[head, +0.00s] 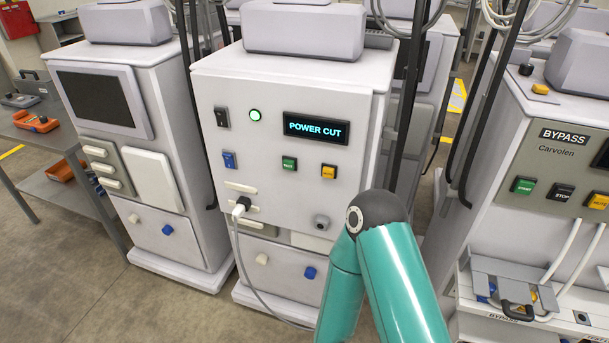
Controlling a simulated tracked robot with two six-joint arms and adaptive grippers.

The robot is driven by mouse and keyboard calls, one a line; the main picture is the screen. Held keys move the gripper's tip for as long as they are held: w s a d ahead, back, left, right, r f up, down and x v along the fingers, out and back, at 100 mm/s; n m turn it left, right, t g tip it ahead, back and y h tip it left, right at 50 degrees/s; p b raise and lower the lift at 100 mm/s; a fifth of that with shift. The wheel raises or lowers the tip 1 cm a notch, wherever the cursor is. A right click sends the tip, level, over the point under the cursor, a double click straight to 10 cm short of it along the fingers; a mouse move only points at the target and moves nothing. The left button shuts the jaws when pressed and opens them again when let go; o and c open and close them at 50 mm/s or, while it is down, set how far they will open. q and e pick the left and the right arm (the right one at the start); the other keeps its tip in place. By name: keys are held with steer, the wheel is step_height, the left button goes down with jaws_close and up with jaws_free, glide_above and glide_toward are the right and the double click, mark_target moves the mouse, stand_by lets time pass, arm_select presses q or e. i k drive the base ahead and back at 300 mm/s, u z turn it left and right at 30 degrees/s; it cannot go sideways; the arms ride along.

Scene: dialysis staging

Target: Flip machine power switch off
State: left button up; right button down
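The middle white machine (276,82) faces me with a lit display (316,128) reading "POWER CUT". A black rocker switch (222,117) is at the upper left of its front panel, beside a lit green round lamp (255,115). A blue rocker switch (229,160) is below it. I cannot tell from the label which is the power switch, nor which way the black rocker is set. A teal arm link of mine, with a dark joint, rises in front of the machine's lower right. Neither gripper is in view.
A white plug (239,208) with a cord is in the machine's lower front. Green (289,163) and amber (328,171) buttons sit under the display. Other machines stand left (160,120) and right (541,140), the right one labelled "BYPASS". A side table (45,140) is far left.

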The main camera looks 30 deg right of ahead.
mark_target(221, 116)
steer(key=u, duration=1.25)
steer(key=i, duration=0.15)
steer(key=z, duration=2.9)
steer(key=k, duration=0.8)
steer(key=u, duration=0.45)
steer(key=i, duration=1)
